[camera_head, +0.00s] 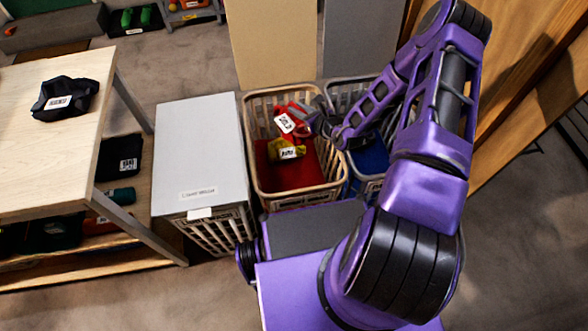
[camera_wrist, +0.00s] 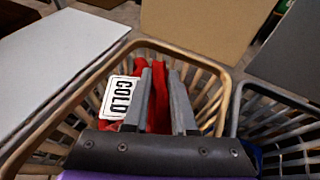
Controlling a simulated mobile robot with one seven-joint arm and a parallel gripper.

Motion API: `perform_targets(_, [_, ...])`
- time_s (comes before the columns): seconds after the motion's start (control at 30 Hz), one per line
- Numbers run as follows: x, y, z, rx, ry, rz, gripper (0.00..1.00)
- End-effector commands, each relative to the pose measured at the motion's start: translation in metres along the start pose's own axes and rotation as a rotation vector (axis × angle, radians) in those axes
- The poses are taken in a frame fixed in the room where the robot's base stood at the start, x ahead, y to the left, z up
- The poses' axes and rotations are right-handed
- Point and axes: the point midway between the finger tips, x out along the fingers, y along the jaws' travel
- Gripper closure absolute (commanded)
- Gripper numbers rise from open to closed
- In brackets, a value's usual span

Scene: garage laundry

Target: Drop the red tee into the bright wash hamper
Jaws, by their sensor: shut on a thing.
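The red tee (camera_head: 285,123) hangs in my gripper (camera_head: 305,117), which is shut on it. How far the tee is above the basket's bottom is hard to tell. I cannot read a "bright wash" label on it.
A yellow tagged garment (camera_head: 287,150) is in the beige basket. A white-lidded hamper (camera_head: 200,150) stands to its left and a grey basket with a blue bottom (camera_head: 370,160) to its right. A wooden table (camera_head: 50,150) holds a dark tagged garment (camera_head: 65,97). Tall panels stand behind.

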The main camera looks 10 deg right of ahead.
Motion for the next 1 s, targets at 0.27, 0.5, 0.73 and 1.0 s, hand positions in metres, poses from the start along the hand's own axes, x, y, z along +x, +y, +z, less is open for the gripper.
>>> perform_targets(0.27, [0.013,0.001,-0.033,0.0,0.0,0.001,1.0])
perform_targets(0.5, [0.021,0.0,-0.05,-0.002,-0.001,0.0,1.0])
perform_targets(0.73, [0.02,0.0,-0.049,-0.002,-0.001,0.001,1.0])
perform_targets(1.0, [0.02,0.0,-0.05,-0.001,0.0,0.001,0.4])
